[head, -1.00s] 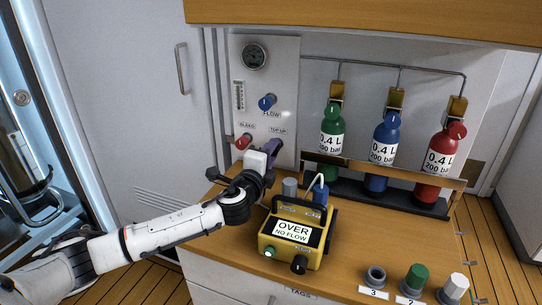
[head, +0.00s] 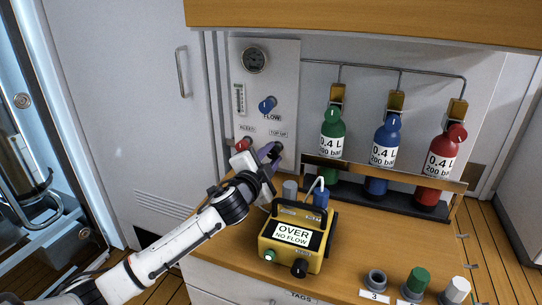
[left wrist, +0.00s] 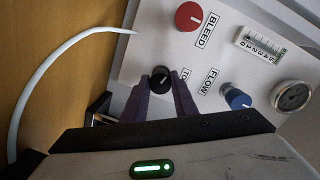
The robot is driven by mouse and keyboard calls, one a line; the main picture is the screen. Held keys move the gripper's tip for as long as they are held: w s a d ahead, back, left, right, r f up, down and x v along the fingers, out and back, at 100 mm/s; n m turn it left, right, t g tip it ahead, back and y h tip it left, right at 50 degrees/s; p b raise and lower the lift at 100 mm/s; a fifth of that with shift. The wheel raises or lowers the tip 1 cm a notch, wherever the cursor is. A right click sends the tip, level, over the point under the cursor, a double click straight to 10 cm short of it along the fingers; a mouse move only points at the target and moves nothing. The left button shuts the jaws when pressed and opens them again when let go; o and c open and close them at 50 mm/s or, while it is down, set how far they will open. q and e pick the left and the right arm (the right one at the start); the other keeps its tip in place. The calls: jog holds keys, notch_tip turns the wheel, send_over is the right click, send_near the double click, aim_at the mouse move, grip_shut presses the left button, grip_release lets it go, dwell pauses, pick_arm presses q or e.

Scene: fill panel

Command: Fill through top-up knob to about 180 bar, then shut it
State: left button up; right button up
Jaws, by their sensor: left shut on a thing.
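The top-up knob, a black knob (left wrist: 161,80), shows between the purple fingers of my left gripper (left wrist: 172,90) in the left wrist view. In the head view my left gripper (head: 271,152) is at the lower right of the white panel (head: 286,80), shut on the knob, which it mostly hides. The top-up label is partly covered in the left wrist view. The round pressure gauge (head: 254,59) is at the panel's top; it also shows in the left wrist view (left wrist: 293,96). Its reading is too small to tell. My right gripper is not in view.
The red bleed knob (head: 243,143) is close left of my gripper; the blue flow knob (head: 267,103) is above. A yellow meter (head: 290,245) reading "OVER NO FLOW" stands in front. Green, blue and red bottles (head: 433,165) stand in a rack at right.

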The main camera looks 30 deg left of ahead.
pick_arm(q)
jog(key=shift+r, duration=0.1)
dwell(0.3)
jog(key=o, duration=1)
